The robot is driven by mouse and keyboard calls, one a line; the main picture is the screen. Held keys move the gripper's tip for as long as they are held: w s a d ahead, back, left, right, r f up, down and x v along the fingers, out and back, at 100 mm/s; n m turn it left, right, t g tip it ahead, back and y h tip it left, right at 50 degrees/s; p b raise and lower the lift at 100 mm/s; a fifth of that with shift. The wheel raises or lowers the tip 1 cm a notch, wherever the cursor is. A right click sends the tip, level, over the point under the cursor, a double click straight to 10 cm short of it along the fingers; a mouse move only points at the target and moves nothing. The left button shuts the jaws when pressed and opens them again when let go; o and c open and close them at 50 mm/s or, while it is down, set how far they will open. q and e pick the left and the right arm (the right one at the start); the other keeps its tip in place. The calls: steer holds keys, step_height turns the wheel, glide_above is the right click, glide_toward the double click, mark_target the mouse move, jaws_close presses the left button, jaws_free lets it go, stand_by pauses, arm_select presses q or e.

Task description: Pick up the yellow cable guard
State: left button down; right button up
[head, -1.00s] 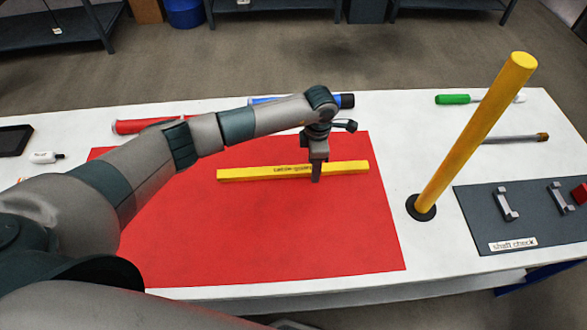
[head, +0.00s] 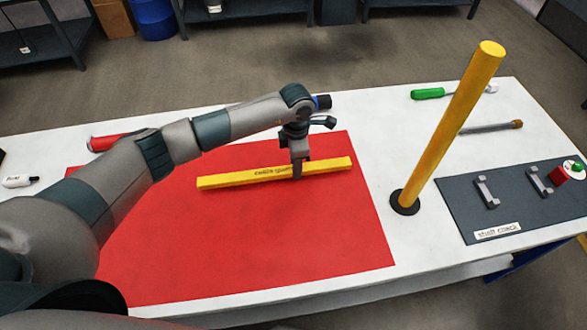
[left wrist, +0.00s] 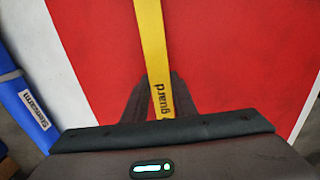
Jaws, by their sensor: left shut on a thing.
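The yellow cable guard (head: 235,179) is a long flat bar with dark lettering, over the red mat (head: 250,240) in the head view. My left gripper (head: 297,172) is shut on it, right of its middle. I cannot tell whether the bar touches the mat or is slightly above it. In the left wrist view the guard (left wrist: 152,50) runs up from between the fingers, with the word "guard" readable. My right gripper is not in view.
A tall yellow post (head: 445,130) on a black base stands right of the mat. A grey board (head: 510,205) with clamps lies further right. A green-handled tool (head: 428,93) and a grey rod (head: 488,127) lie behind. A blue item (left wrist: 30,105) shows in the left wrist view.

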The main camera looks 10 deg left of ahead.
arm_select(q)
step_height(320, 180, up, 2)
steer(key=shift+r+b, duration=0.15)
steer(key=shift+b, duration=0.6)
steer(key=s+d+r+b, duration=0.4)
steer(key=s+d+r, duration=0.2)
steer(key=d, duration=0.3)
steer(key=shift+s+d+r, duration=0.3)
steer(key=shift+s+r, duration=0.05)
steer(key=shift+r, duration=0.35)
